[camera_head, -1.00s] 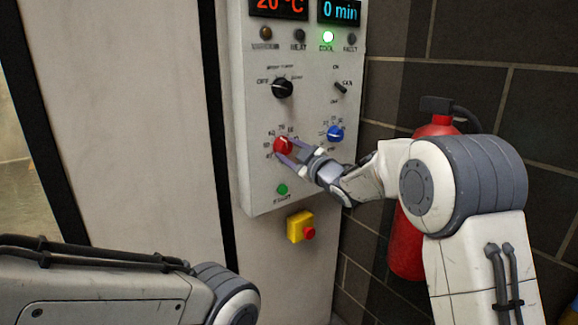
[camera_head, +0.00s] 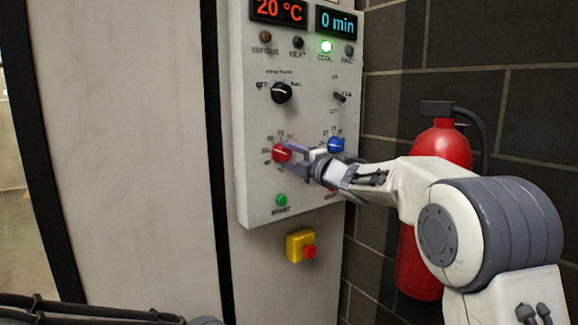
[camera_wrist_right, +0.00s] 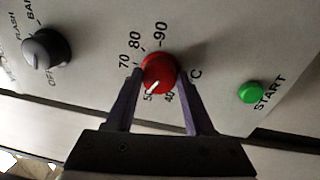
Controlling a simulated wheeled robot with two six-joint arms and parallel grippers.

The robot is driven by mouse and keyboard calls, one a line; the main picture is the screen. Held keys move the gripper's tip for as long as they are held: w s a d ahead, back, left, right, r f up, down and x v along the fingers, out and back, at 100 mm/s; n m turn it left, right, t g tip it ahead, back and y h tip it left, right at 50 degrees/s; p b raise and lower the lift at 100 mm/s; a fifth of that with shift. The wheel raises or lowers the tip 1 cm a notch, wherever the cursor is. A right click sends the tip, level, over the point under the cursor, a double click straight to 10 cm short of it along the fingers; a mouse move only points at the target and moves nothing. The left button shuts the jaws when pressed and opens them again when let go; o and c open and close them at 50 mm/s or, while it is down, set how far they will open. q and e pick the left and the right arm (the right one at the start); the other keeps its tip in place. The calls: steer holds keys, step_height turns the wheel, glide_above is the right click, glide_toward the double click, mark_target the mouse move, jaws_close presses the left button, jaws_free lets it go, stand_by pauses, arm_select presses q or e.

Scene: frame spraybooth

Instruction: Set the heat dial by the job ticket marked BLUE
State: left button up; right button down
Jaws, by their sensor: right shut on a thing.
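The heat dial is a red knob (camera_head: 281,152) with a white pointer, low on the left of the control panel (camera_head: 258,195). My right gripper (camera_head: 291,153) is shut on it, one finger on each side. In the right wrist view the red knob (camera_wrist_right: 159,70) sits between the fingertips (camera_wrist_right: 160,76), its white mark pointing at 50. The figures 40, 70, 80 and 90 also show around it; the stretch between 50 and 70 is partly behind a finger. My left gripper is out of view. No job ticket is in view.
Nearby are a blue knob (camera_head: 336,146), a black knob (camera_head: 281,92) and a green START button (camera_head: 282,200). A yellow box with a red button (camera_head: 301,246) is below. Displays read 20 °C (camera_head: 278,11) and 0 min (camera_head: 337,22). A red extinguisher (camera_head: 420,268) stands behind my right arm.

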steer(key=shift+a+n+b, duration=0.1)
steer(key=shift+n+b, duration=0.65)
steer(key=shift+n, duration=0.95)
steer(key=shift+c, duration=1.3)
jaws_free()
steer(key=shift+s+d, duration=0.3)
steer(key=shift+d, duration=0.05)
steer(key=b+v, duration=0.1)
steer(key=v, duration=0.8)
steer(key=shift+s, duration=0.25)
